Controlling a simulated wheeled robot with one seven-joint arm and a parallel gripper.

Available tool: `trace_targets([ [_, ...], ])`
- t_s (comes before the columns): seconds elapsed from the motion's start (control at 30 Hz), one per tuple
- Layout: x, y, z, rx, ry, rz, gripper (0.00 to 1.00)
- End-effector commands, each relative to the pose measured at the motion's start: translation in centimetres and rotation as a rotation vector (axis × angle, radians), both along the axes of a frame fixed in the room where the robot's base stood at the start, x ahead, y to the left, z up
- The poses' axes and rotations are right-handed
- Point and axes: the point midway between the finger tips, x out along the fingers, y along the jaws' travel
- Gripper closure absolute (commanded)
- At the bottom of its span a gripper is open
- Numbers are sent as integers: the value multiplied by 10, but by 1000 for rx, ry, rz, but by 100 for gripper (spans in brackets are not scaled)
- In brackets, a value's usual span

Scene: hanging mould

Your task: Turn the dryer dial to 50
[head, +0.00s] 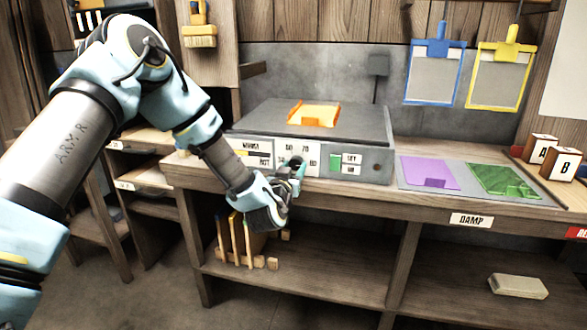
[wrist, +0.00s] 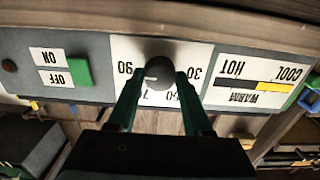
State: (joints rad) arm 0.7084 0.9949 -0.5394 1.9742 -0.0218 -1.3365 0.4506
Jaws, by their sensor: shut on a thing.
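The dryer (head: 345,127) is a grey flat-topped box on the bench, with white label panels on its front. Its round dark dial (wrist: 160,72) is in the middle of the wrist view, on a white plate with numbers; 90 is at its left, 30 at its right, and 70 and 50 are partly hidden below. A pale mark on the dial appears at its lower left, on the 70-to-90 side.
A green ON/OFF switch (wrist: 78,70) and a WARM/HOT/COOL panel (wrist: 262,84) flank the dial. An orange piece (head: 314,114) lies on the dryer top. Purple (head: 428,172) and green (head: 503,181) sheets lie right of it.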

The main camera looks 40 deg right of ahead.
Motion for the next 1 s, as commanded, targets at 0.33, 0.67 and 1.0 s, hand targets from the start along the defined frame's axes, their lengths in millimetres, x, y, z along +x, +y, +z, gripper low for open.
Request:
trace_targets([
  [0.33, 0, 0, -1, -28, 42, 0, 100],
  [0.67, 0, 0, -3, -153, 235, 0, 100],
  [1.0, 0, 0, -3, -328, 507, 1, 100],
])
